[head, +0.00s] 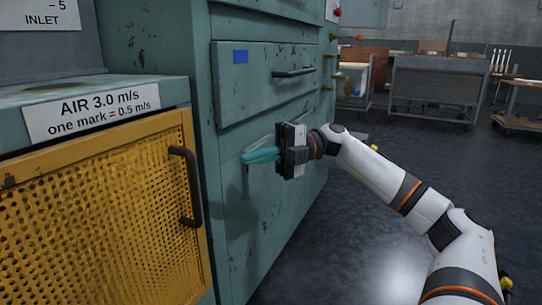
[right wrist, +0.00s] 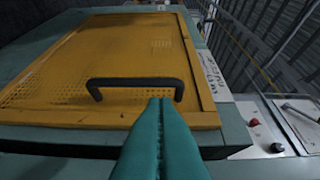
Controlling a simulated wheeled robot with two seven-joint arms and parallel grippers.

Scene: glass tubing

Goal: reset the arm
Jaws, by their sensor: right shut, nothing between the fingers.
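My right gripper (head: 244,158) is in front of the teal cabinet, its teal fingers pressed together and pointing left. In the right wrist view the closed fingers (right wrist: 160,100) point away from the camera, with nothing between them. My right arm reaches in from the lower right. My left gripper is in neither view.
The yellow door (head: 95,215) is shut below the "AIR 3.0 m/s" label (head: 92,109). A closed drawer (head: 265,80) with a black handle is above the gripper. Grey floor (head: 340,240) lies open to the right, with carts (head: 435,92) at the back.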

